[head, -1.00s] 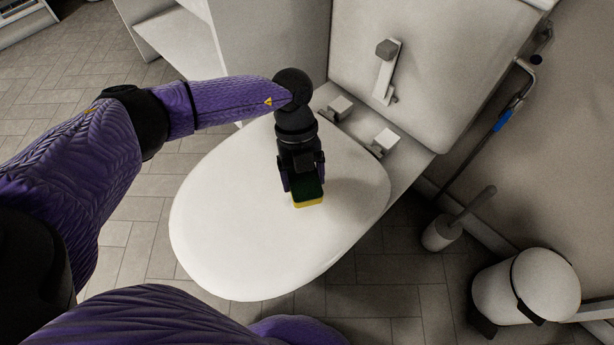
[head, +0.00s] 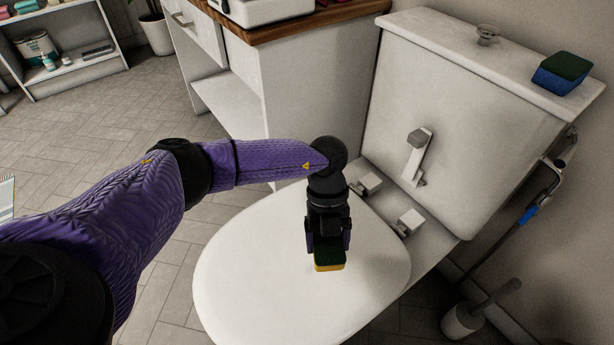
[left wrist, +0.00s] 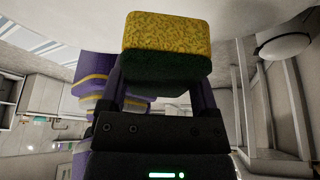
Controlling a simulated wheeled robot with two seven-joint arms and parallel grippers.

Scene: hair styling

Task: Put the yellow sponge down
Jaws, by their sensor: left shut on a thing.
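The yellow sponge (head: 329,265) has a dark green scouring side. In the head view it is at the tip of my left gripper (head: 328,248), over the white toilet lid (head: 250,280). The gripper is shut on the sponge. In the left wrist view the yellow sponge (left wrist: 165,38) sits between the two fingers of my left gripper (left wrist: 160,80), its yellow face toward the pale lid surface. I cannot tell whether the sponge touches the lid. My right gripper is not in view.
A blue sponge with a green top (head: 562,74) lies on the cistern (head: 440,45). A toilet brush (head: 470,315) stands on the floor at the right. A cabinet with a wooden top (head: 270,32) is behind. The lid around the held sponge is clear.

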